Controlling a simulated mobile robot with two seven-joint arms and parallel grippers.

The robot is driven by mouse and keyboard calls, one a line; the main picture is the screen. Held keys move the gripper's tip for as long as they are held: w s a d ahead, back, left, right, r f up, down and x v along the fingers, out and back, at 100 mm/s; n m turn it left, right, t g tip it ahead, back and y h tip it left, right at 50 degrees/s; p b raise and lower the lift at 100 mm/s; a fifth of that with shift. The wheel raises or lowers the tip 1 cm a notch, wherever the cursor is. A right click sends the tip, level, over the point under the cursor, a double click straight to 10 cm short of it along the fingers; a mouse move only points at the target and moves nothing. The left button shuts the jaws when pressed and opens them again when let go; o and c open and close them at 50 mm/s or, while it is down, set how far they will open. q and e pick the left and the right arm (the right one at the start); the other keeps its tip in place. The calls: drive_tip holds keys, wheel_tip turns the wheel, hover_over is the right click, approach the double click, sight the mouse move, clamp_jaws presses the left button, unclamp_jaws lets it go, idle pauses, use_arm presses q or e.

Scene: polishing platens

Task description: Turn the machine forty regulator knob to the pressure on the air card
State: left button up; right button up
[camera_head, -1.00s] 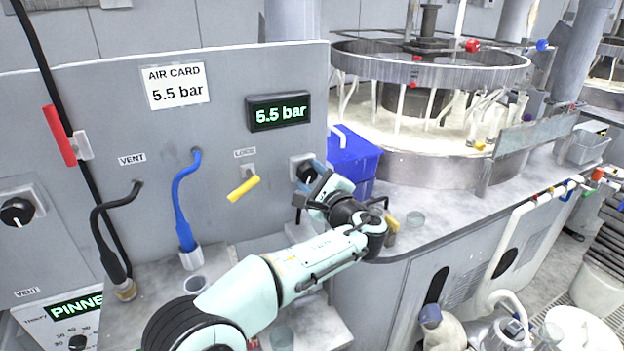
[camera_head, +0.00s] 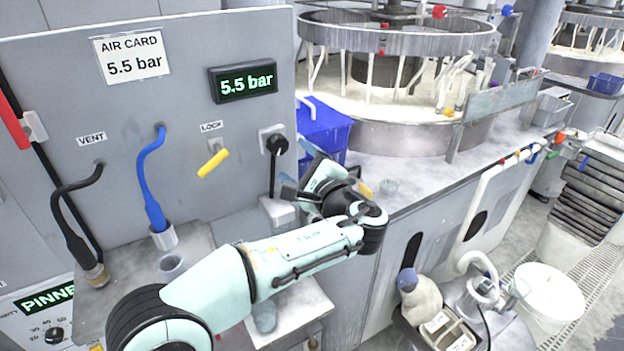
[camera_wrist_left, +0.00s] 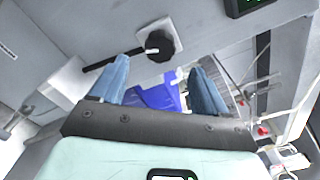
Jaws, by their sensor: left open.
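The black regulator knob (camera_head: 277,145) sits on a pale square plate on the grey panel, right of the yellow lock lever. The air card (camera_head: 131,54) reads 5.5 bar, and the green display (camera_head: 243,82) also reads 5.5 bar. My left gripper (camera_head: 302,172) is open and empty, just below and right of the knob, apart from it. In the left wrist view the knob (camera_wrist_left: 160,45) lies beyond the two spread blue fingers (camera_wrist_left: 160,88). My right gripper is not in view.
The yellow lock lever (camera_head: 213,163), blue hose (camera_head: 150,185) and black vent hose (camera_head: 70,215) are left of the knob. A blue bin (camera_head: 325,130) stands close behind my gripper. The round polishing machine (camera_head: 395,40) is at the back right.

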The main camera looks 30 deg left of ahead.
use_arm(q)
drive_tip(key=v, duration=0.6)
drive_tip(key=shift+d, duration=0.2)
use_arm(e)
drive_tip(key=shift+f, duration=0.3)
use_arm(q)
drive_tip(key=shift+f, duration=0.1)
